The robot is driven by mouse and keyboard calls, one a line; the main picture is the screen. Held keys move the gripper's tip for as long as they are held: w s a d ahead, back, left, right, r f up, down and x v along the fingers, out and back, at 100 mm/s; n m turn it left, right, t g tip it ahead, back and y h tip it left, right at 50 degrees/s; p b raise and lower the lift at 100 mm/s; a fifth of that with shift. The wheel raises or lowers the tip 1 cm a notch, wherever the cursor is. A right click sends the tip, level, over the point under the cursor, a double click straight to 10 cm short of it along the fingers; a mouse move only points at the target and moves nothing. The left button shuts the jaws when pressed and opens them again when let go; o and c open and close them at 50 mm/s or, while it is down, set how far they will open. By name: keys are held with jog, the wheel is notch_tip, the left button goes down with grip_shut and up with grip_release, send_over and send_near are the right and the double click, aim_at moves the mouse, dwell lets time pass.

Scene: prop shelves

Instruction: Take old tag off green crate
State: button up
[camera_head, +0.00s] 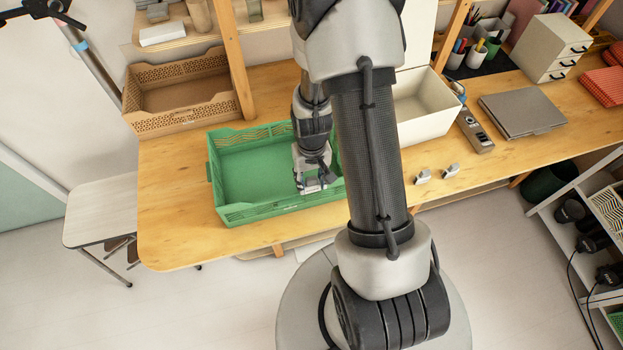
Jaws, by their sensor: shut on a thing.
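The green crate (262,208) stands on the wooden table, left of centre, open at the top and empty as far as I can see. My gripper (315,184) reaches down at the right part of the crate's front wall, with its fingers at the rim. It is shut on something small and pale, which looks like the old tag. The tag is mostly hidden by the fingers, and I cannot tell whether it still touches the crate. My arm hides part of the crate's right end.
Two small whitish clip-like pieces (437,174) lie on the table right of my arm. A white bin (424,108), a tan crate (180,95), a grey handheld device (474,131) and a closed laptop-like slab (521,112) stand or lie behind. The table's left end is clear.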

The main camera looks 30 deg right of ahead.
aim_at(312, 178)
jog(key=shift+r, duration=0.25)
jog(key=shift+r, duration=0.15)
jog(key=shift+r+p, duration=1.05)
jog(key=shift+r, duration=0.1)
jog(key=shift+r, duration=0.1)
jog(key=shift+r+p, duration=1.4)
jog(key=shift+r, duration=0.55)
